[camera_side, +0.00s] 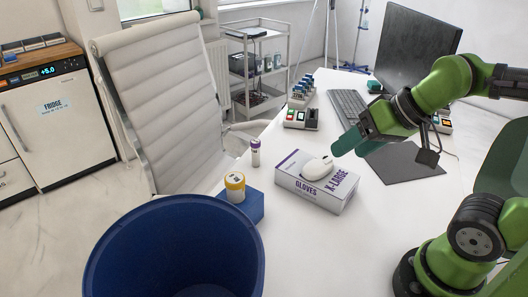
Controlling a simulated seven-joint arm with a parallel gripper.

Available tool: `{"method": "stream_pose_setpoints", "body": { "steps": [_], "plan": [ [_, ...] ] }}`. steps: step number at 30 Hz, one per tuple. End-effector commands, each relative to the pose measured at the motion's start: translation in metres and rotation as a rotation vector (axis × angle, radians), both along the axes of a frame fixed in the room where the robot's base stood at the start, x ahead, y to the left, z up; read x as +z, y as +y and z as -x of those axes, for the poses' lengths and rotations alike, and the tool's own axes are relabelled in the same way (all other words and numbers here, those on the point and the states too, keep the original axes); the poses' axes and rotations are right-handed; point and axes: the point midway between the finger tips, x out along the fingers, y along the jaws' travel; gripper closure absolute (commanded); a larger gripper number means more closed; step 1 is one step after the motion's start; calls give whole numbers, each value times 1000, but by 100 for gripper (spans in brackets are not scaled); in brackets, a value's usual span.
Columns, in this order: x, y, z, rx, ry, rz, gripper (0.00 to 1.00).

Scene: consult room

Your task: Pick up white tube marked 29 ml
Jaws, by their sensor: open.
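My gripper (347,151) is open and empty, with teal fingers pointing down-left. It is above the table, right of the glove box and well right of the purple-capped tube.
A blue bin (176,204) stands in front. A small device (300,118), keyboard (349,106) and monitor (416,48) are behind. A white chair (158,95) stands left.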

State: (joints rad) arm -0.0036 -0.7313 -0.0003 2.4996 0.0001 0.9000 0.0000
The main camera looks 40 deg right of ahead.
Motion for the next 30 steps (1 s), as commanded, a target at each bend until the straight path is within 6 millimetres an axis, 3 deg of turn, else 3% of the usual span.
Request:
{"method": "stream_pose_setpoints", "body": {
  "steps": [5,11,21,25,28,30],
  "plan": [
    [-14,-1,-27,7,110,1,38],
    [-24,-9,-101,51,201,57,38],
    [-70,-31,-235,177,254,237,38],
    [-73,-37,-268,223,226,299,38],
    [-59,-40,-280,245,187,331,38],
    [-66,-40,-281,262,189,340,38]
  ]
}}
